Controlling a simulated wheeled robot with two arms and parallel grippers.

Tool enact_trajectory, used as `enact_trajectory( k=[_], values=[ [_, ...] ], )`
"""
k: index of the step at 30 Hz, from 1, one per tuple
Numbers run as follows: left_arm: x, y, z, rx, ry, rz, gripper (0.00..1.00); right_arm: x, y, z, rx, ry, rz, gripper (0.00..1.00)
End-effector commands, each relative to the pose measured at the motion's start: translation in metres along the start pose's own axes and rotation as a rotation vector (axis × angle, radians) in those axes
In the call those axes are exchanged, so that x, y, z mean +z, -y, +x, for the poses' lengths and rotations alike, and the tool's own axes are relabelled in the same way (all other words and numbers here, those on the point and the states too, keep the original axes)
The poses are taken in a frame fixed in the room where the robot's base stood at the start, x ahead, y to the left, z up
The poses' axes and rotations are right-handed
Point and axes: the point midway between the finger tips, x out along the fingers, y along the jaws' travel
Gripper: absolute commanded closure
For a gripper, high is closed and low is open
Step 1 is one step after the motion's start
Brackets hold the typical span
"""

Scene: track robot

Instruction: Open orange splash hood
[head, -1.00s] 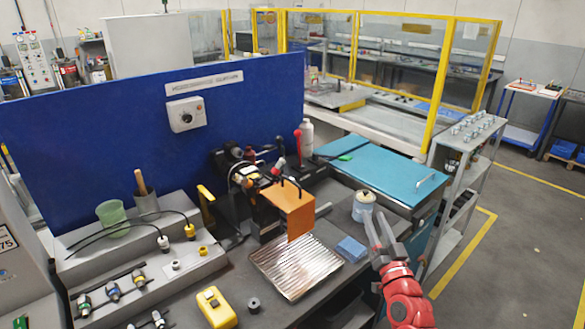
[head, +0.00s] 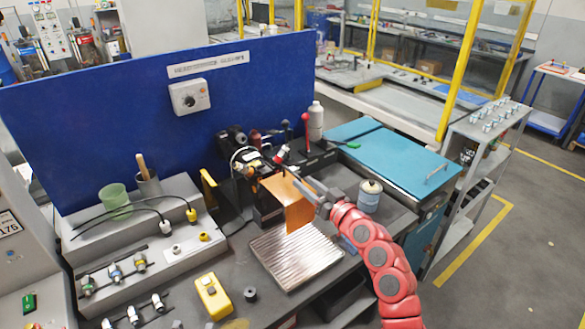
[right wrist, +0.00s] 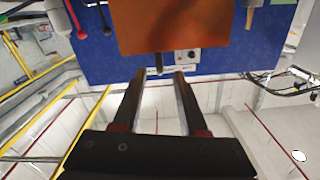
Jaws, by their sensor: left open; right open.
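The orange splash hood (head: 288,207) stands over the machine at the back of the metal tray, its flat orange panel facing the front. My right gripper (head: 306,187) is at the hood's upper right edge in the head view, open and empty. My left gripper is not in view.
A ribbed metal tray (head: 297,258) lies before the hood. A round can (head: 369,196) stands right of the hood, and a white bottle (head: 316,122) behind it. A yellow box (head: 212,296) sits at the front. A blue panel (head: 110,130) closes the back.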

Motion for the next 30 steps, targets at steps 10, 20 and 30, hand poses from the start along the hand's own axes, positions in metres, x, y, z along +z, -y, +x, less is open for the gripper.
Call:
enact_trajectory(
  k=[10,20,30],
  values=[
    [-0.002,0.001,0.013,0.000,0.000,0.000,0.50,-0.001,-0.001,0.054,0.001,0.000,0.004,0.58],
    [-0.002,0.001,0.014,0.000,0.000,0.000,0.50,0.000,0.000,0.068,0.002,-0.001,0.000,0.58],
    [-0.002,0.001,0.014,0.000,0.000,0.000,0.50,0.000,0.000,0.067,0.002,-0.001,0.000,0.88]
  ],
)
